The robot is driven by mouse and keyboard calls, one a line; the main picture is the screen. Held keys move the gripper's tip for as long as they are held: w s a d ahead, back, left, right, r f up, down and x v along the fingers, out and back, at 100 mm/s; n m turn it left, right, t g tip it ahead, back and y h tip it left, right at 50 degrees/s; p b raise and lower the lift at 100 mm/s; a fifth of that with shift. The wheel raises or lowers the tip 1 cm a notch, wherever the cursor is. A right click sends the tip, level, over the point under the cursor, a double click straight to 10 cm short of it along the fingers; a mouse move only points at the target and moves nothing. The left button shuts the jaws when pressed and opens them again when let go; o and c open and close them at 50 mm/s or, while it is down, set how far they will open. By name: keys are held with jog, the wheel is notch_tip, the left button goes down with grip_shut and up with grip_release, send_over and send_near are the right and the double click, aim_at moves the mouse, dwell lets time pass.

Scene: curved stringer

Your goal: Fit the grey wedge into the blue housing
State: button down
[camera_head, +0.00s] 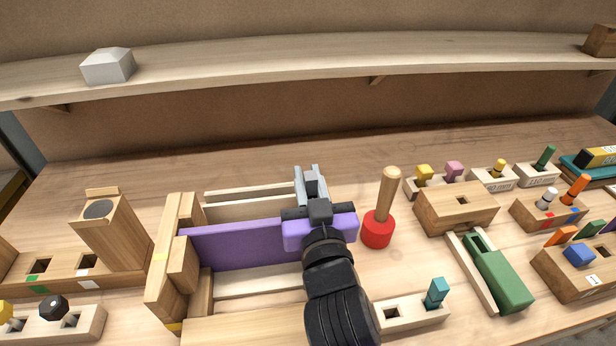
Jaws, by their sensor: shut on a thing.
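My gripper (311,172) reaches away from me over the wooden fixture at the centre. It is shut on a small grey piece (312,187), which looks like the grey wedge. The fingers hide most of it, so its shape is unclear. A violet block (345,229) sits under and around my wrist, at the right end of a long purple board (240,243). I cannot tell whether this violet block is the blue housing. No other large blue housing shows; a small blue block (578,254) sits on a wooden block at the far right.
A pale grey faceted block (107,66) rests on the curved shelf. A red-based wooden peg (378,229) stands close to the right of my gripper. A green holder (500,280) and several peg blocks crowd the right. The back of the bench is clear.

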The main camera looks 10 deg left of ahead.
aim_at(312, 195)
jog(key=shift+f, duration=0.2)
jog(key=c, duration=1.3)
grip_release()
jog(key=shift+o, duration=0.2)
jog(key=shift+f, duration=0.1)
jog(key=shift+s+f, duration=0.1)
jog(key=shift+s, duration=0.15)
jog(key=b+v, duration=0.1)
jog(key=v, duration=0.6)
jog(key=shift+s+r, duration=0.15)
jog(key=shift+r, duration=0.05)
jog(key=shift+d, duration=0.1)
